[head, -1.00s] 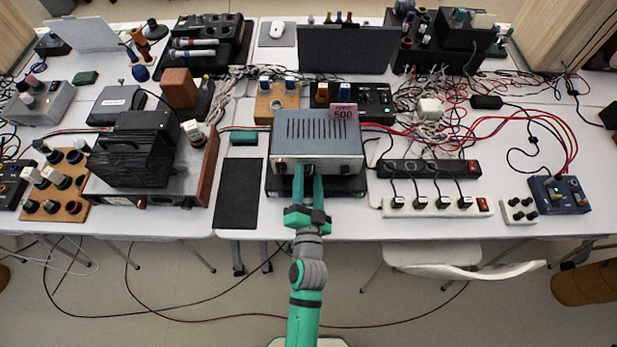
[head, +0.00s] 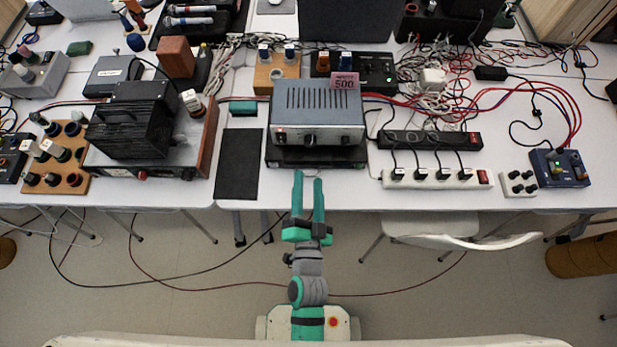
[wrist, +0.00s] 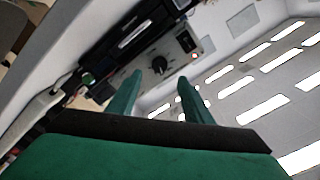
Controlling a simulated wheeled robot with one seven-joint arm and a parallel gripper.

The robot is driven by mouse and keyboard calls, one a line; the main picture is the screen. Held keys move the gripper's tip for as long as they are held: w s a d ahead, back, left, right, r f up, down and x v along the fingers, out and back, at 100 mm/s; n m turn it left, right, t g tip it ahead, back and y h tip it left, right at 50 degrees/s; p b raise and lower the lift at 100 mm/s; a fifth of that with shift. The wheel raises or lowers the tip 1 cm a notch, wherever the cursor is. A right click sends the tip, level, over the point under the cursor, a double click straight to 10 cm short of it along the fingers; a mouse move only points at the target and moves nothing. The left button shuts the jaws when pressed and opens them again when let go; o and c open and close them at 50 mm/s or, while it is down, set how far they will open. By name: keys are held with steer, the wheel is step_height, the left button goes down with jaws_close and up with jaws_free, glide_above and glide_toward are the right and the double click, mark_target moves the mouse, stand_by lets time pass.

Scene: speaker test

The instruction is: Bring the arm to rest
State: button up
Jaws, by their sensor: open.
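My gripper (head: 308,184) is green, open and empty in the head view. Its two fingers point toward the front edge of the table, below the grey metal amplifier-like box (head: 318,110). A gap shows between the fingertips and the box.
The white table (head: 345,197) is crowded. A black heatsink device (head: 130,128) stands at left, a black mat (head: 238,165) beside the box. White and black power strips (head: 435,180) and a blue box (head: 560,167) lie at right. A white chair (head: 430,225) stands below the front edge.

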stand_by(0.6)
steer(key=s+r+n+g, duration=0.1)
steer(key=s+n, duration=0.8)
steer(key=s, duration=1)
steer(key=shift+d+g, duration=0.15)
steer(key=shift+g, duration=0.65)
